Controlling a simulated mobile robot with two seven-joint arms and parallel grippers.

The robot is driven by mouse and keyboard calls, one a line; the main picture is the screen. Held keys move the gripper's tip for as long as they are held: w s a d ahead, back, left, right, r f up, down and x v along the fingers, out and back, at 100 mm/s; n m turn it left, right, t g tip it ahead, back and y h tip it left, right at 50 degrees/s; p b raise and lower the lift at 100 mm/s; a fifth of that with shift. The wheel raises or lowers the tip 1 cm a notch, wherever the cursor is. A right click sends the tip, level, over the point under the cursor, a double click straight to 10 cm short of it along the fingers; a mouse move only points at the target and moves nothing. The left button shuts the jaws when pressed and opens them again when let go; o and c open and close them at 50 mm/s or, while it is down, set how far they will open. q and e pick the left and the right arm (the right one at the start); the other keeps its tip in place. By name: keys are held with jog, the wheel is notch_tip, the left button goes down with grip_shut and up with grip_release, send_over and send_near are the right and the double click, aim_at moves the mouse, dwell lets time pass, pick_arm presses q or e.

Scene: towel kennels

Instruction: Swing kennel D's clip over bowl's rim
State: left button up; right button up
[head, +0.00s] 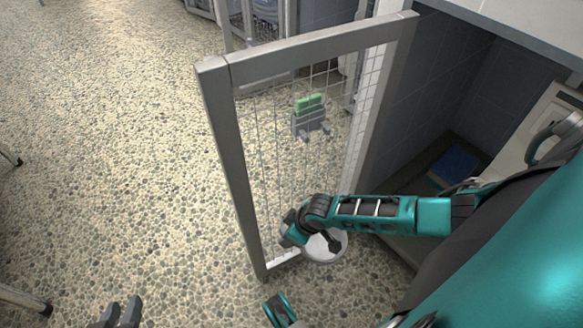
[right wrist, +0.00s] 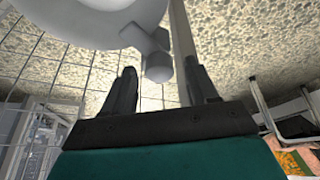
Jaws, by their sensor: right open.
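A pale bowl (head: 325,247) hangs low at the mesh of the open kennel door, partly covered by my right arm. It also shows in the right wrist view as a pale rounded shape (right wrist: 85,32). A grey part with a knob end (right wrist: 158,68), seemingly the clip, is beside the bowl's rim. It is between my right gripper's spread fingers (right wrist: 162,88), which do not grip it. Whether the clip lies over the rim I cannot tell. In the head view my right fingers are mostly hidden. My left gripper (head: 122,312) is open and empty over the floor, at the bottom left.
The grey door frame (head: 235,165) with wire mesh stands open across the middle. A grey holder with a green piece (head: 310,115) hangs on the mesh. The kennel interior holds a blue item (head: 453,163).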

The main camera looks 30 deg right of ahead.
pick_arm(q)
jog(key=shift+y, duration=0.3)
jog(key=r+p, duration=0.1)
jog(key=p, duration=0.1)
jog(key=r+p, duration=0.2)
jog(key=a+r+p, duration=0.1)
jog(key=p, duration=0.1)
jog(key=shift+s+a+r, duration=0.1)
jog(key=shift+s+r, duration=0.15)
jog(key=shift+s, duration=0.05)
pick_arm(e)
jog(key=v, duration=1.2)
jog(key=shift+r, duration=0.25)
